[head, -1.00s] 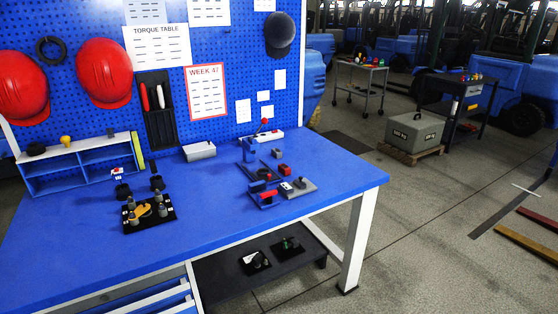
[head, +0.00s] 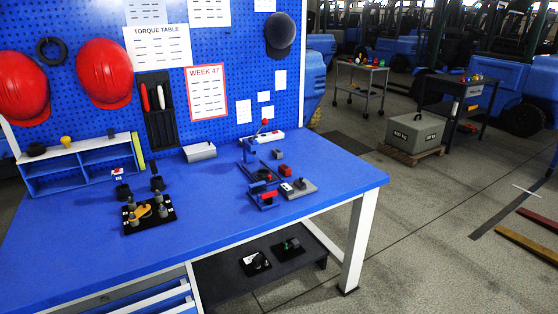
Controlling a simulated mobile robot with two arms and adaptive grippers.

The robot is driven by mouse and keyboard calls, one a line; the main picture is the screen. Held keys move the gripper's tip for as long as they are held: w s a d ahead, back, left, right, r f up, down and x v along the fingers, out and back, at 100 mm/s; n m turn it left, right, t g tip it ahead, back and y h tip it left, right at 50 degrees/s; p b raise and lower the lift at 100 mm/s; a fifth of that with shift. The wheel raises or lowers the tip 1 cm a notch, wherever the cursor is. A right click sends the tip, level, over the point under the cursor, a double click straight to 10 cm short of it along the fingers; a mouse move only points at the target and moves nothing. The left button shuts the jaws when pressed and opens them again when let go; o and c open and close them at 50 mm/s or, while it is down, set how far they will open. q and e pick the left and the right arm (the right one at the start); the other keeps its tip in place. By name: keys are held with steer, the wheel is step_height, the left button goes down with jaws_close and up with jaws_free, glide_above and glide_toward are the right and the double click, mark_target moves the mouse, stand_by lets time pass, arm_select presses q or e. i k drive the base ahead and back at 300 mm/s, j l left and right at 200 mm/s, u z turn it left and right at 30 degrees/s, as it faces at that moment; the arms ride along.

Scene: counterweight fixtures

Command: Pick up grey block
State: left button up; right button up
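A small grey block (head: 277,154) sits on the blue workbench (head: 230,225), towards its right rear. It is just behind a small red block (head: 286,170) and to the right of a blue and black fixture with a red-knobbed lever (head: 265,122). A flat grey plate fixture (head: 299,188) lies in front of the red block. A larger light grey box (head: 200,152) stands at the back of the bench, near the pegboard. Neither of my grippers shows in the head view.
A black plate with several pegs and a yellow part (head: 149,214) lies on the bench's left half. A blue shelf unit (head: 82,165) stands behind it. The bench front is clear. A large grey weight (head: 414,132) rests on a pallet on the floor at right, near two carts.

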mark_target(277, 152)
steer(key=i+l+u, duration=0.15)
steer(key=l, duration=0.2)
steer(key=i+l+u, duration=0.1)
steer(key=i+l, duration=0.15)
steer(key=i+l+u, duration=0.15)
steer(key=l, duration=0.35)
